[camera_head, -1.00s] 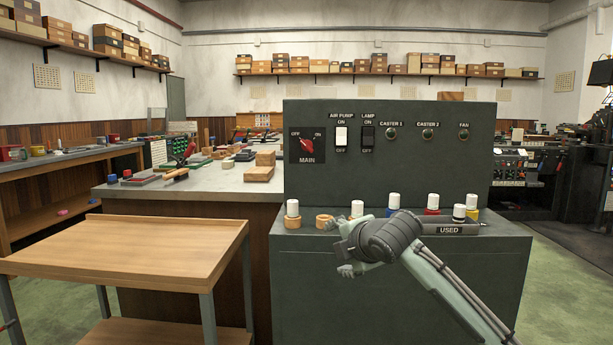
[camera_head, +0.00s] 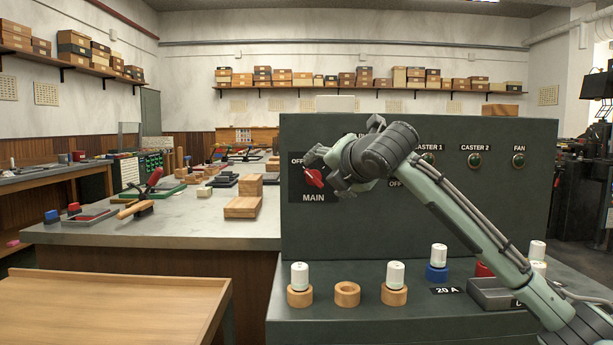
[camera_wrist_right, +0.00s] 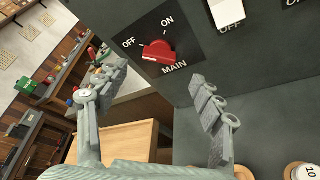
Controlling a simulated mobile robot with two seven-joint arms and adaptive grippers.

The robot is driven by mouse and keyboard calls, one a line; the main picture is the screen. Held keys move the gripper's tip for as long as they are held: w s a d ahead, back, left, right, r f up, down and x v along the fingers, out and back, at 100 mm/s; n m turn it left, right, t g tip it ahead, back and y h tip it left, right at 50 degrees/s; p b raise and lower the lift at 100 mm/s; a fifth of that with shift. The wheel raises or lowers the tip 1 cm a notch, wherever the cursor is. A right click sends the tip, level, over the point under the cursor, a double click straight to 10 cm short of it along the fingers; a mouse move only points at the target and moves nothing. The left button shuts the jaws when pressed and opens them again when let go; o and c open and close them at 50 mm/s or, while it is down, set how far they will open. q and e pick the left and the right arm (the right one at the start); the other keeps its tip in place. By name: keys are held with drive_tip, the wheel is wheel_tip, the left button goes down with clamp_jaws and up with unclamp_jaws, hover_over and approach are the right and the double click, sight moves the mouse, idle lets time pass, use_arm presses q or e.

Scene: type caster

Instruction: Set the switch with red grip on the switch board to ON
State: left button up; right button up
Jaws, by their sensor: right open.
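The switch with the red grip (camera_head: 314,178) is on the upright face of the dark switch board (camera_head: 460,215), above the label MAIN. Its grip looks turned toward the OFF side, though my gripper partly covers the panel around it. It also shows in the right wrist view (camera_wrist_right: 158,52), with OFF to its left and ON above. My right gripper (camera_head: 338,162) is open and empty in front of the board, close to the switch. In the wrist view the red grip lies beyond the open fingertips (camera_wrist_right: 153,75), apart from both fingers. My left gripper is not in view.
A white rocker switch (camera_wrist_right: 227,12) is just right of the red one. Below, the board's ledge holds white-topped plugs in wooden rings (camera_head: 299,295) and an empty ring (camera_head: 347,294). A wooden cart (camera_head: 110,310) stands at the lower left, beside a workbench (camera_head: 90,232).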

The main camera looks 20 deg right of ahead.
sight(315, 178)
drive_tip(key=x, duration=0.6)
drive_tip(key=shift+w+p, duration=0.1)
drive_tip(key=shift+p, duration=0.25)
drive_tip(key=shift+w+f, duration=0.1)
drive_tip(key=shift+w, duration=0.5)
drive_tip(key=c, duration=1)
drive_tip(key=shift+c, duration=0.8)
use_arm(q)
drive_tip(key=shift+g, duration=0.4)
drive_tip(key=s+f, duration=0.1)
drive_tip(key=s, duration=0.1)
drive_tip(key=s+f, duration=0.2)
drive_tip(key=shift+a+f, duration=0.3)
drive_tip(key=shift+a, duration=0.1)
